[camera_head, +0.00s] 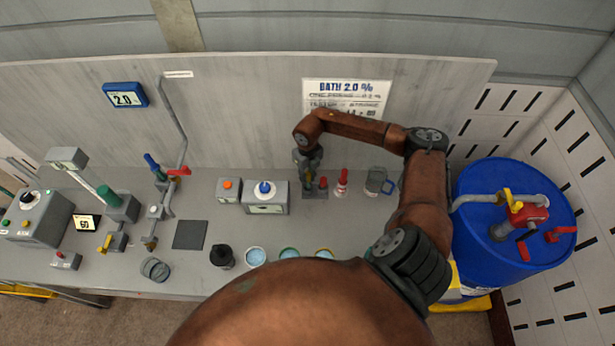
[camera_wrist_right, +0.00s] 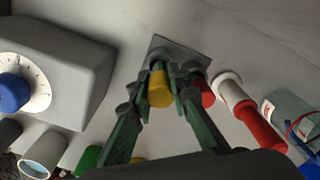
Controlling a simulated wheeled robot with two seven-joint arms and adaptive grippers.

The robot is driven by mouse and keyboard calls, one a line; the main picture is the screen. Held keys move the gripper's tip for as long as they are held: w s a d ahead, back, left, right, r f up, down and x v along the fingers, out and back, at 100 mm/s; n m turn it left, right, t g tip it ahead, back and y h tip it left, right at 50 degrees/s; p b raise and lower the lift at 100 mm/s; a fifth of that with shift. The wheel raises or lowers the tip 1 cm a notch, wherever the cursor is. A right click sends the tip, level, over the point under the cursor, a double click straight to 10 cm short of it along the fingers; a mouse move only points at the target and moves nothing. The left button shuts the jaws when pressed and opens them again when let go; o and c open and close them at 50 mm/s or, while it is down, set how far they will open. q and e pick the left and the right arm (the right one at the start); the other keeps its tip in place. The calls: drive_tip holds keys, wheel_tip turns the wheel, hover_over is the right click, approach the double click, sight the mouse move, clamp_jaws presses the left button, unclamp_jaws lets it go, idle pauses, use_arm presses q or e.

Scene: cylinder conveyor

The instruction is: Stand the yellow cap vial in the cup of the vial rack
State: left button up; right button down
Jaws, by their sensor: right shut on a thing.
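The yellow cap vial (camera_wrist_right: 160,88) is between the two green fingers of my right gripper (camera_wrist_right: 162,95), which is shut on it. In the head view my right gripper (camera_head: 309,176) points down at the vial rack (camera_head: 318,194), and the vial is mostly hidden there. In the wrist view the vial is over the rack's grey plate (camera_wrist_right: 184,47), with its lower end near it. I cannot tell whether it is seated in a cup. A red cap vial (camera_wrist_right: 205,92) stands close beside the right finger. My left gripper is not in view.
A red and white bottle (camera_head: 342,183) and a glass jug (camera_head: 376,182) stand right of the rack. A grey box with a blue knob (camera_head: 266,196) is close on the left. Several small pots, including a blue-filled one (camera_head: 255,257), line the bench front.

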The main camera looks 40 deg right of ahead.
drive_tip(key=shift+f+b, duration=0.9)
drive_tip(key=shift+f, duration=0.45)
drive_tip(key=shift+f, duration=0.15)
idle(0.3)
drive_tip(key=c, duration=1.7)
unclamp_jaws()
drive_tip(key=shift+c, duration=0.2)
drive_tip(key=shift+r, duration=0.35)
wheel_tip(320, 180, up, 11)
drive_tip(key=shift+r, duration=0.2)
